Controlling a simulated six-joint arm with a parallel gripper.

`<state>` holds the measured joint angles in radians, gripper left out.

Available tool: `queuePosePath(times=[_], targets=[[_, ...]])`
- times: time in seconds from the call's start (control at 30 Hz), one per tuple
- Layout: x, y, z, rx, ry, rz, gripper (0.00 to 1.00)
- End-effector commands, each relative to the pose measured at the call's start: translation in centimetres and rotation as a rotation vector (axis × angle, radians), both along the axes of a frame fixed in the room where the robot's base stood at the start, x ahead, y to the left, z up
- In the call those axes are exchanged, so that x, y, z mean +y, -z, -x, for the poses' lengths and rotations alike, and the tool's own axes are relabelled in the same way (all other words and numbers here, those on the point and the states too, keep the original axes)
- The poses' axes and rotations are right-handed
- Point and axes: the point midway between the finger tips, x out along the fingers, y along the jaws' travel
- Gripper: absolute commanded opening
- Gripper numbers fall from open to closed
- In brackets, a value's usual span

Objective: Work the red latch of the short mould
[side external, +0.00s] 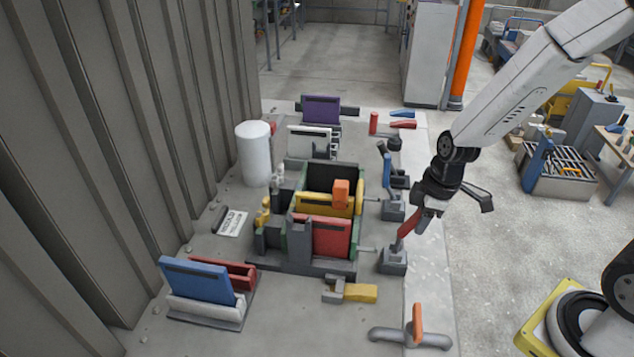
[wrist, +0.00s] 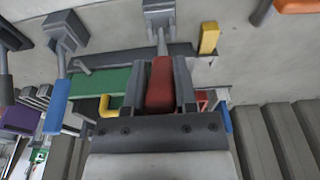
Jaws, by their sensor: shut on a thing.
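The red latch (side external: 407,228) has a red handle that rises from a grey base (side external: 392,262), at the right of the mould, leaning right towards my gripper. My gripper (side external: 424,210) is shut on the upper part of that handle. In the wrist view, the red handle (wrist: 160,88) sits between my two grey fingers, and its base (wrist: 158,13) shows at the top. The mould (side external: 318,265) has green and grey walls, a red panel (side external: 325,238) and a yellow panel (side external: 312,204) inside. The handle's top end is hidden by my gripper in the side view.
A blue latch (side external: 387,170) stands just behind the red one. A yellow clamp piece (side external: 358,292) lies in front of the mould. An orange-handled grey pipe piece (side external: 416,325) is near the front edge. Panels stand in a rack (side external: 212,312) at left. A white cylinder (side external: 254,153) stands behind left.

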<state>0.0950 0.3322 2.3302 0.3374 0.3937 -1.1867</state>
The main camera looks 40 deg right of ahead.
Motion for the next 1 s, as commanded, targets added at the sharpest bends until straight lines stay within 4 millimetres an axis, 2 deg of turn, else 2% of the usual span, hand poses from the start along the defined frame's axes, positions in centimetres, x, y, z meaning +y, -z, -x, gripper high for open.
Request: queuePosePath(times=[0.17, 0.2, 0.27, 0.3, 0.73, 1.0], targets=[[0.0, -0.1, -0.2, -0.006, 0.001, 0.000, 0.00], [0.0, -0.1, -0.2, -0.005, 0.000, 0.001, 0.48], [0.0, -0.1, -0.2, -0.005, 0.000, 0.001, 0.67], [0.0, -0.1, -0.1, -0.004, 0.000, 0.001, 0.71], [0.0, -0.3, 0.0, -0.001, 0.000, 0.000, 0.71], [-0.2, -1.8, 0.1, -0.004, 0.000, -0.001, 0.71]])
